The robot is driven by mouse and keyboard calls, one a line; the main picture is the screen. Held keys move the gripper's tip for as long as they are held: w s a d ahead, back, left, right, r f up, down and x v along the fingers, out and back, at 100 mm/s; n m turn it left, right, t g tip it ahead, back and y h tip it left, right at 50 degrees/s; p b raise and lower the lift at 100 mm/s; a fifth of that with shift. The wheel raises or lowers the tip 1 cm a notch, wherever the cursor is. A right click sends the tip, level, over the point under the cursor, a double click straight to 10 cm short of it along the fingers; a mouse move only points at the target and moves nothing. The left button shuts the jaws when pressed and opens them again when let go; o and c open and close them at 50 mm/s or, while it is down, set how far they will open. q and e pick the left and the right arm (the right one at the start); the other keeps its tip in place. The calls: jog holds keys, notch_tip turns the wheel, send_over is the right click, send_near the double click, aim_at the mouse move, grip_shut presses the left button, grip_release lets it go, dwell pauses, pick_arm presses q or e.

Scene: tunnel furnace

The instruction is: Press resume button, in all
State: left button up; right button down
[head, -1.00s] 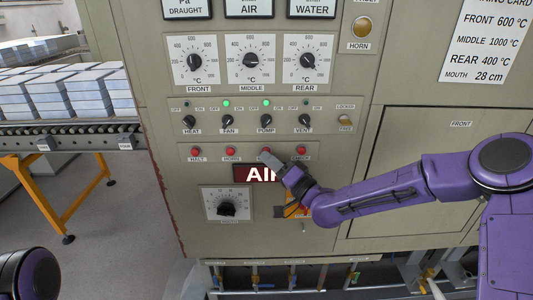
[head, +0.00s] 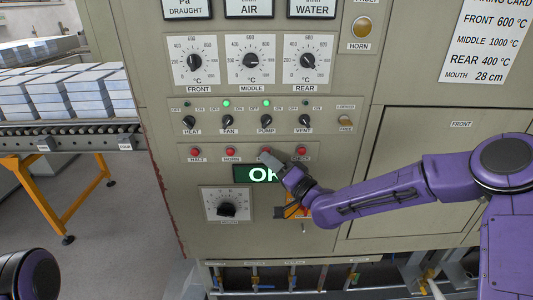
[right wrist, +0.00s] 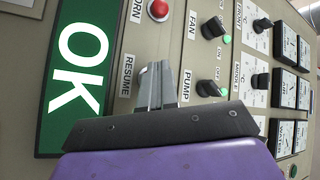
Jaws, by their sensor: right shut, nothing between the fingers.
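The resume button (head: 265,151) is the third red button in the row on the grey panel, partly hidden by my right gripper (head: 273,159). In the right wrist view the RESUME label (right wrist: 126,76) shows beside the closed fingertips (right wrist: 155,86), which cover the button. The fingers are shut and empty, with their tips at the button; whether they touch it I cannot tell. Below the row, a green display (head: 242,173) reads OK; it also shows in the right wrist view (right wrist: 62,105). My left gripper is out of view.
Red HALT (head: 196,152) and HORN (head: 230,152) buttons sit left of the gripper, and another red button (head: 301,151) sits right. Knobs and lit green lamps are above, and a mouth dial (head: 227,208) is below. A roller conveyor (head: 60,138) with stacked blocks stands left.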

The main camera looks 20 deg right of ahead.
jog(key=shift+s+a, duration=0.15)
jog(key=shift+s, duration=0.4)
jog(key=shift+s, duration=0.1)
jog(key=s, duration=0.2)
jog(key=s+a, duration=0.1)
jog(key=s, duration=0.1)
jog(key=shift+s+a, duration=0.2)
jog(key=shift+s, duration=0.1)
dwell(0.3)
